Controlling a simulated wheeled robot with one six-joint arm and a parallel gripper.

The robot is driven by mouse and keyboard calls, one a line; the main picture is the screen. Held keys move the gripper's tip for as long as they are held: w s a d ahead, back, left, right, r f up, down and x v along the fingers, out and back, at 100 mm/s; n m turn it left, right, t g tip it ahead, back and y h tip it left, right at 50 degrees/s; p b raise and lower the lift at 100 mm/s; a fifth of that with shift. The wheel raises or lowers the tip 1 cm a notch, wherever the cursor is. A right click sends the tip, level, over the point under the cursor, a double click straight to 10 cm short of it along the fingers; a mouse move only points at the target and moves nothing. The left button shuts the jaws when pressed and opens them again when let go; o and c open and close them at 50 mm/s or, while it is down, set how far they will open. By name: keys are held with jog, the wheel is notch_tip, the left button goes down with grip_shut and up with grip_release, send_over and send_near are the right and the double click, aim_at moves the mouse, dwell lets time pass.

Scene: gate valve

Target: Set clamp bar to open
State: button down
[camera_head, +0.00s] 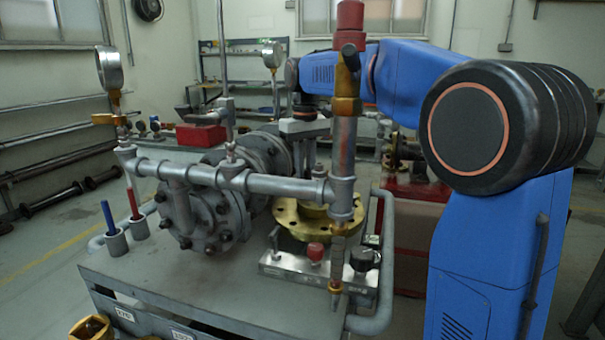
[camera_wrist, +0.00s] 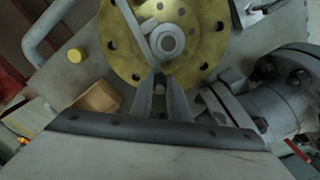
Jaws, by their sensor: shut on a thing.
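The clamp bar (camera_wrist: 140,38) is a thin grey bar lying across a brass flange (camera_wrist: 112,30) in the wrist view. It runs from the top edge down to my fingertips, beside a round grey hub (camera_wrist: 166,41). My gripper (camera_wrist: 160,84) is shut on the near end of the bar. In the head view my gripper (camera_head: 303,150) points down above the brass flange (camera_head: 288,222). Pipework partly hides the flange there, and I cannot make out the bar in that view.
A grey pipe (camera_head: 265,184) and a gauge (camera_head: 108,70) stand in front on the bench (camera_head: 200,285). A flanged grey pipe (camera_wrist: 290,95) lies close to the right of my fingers in the wrist view. A yellow knob (camera_wrist: 74,63) and a brown block (camera_wrist: 98,98) are at left.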

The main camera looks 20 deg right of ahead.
jog(key=w+d+m, duration=0.1)
jog(key=d+m, duration=0.1)
jog(key=d, duration=0.1)
jog(key=w+d+m, duration=0.1)
jog(key=d+m, duration=0.1)
jog(key=m, duration=0.1)
jog(key=w+d+m, duration=0.1)
jog(key=d+m, duration=0.1)
jog(key=d, duration=0.1)
jog(key=shift+w+d, duration=0.15)
jog(key=shift+d, duration=0.15)
jog(key=shift+d+m, duration=0.35)
jog(key=shift+m, duration=0.15)
jog(key=shift+d, duration=0.95)
jog(key=c, duration=1.7)
grip_release()
notch_tip(320, 180, up, 17)
jog(key=shift+r, duration=0.2)
jog(key=shift+s, duration=0.2)
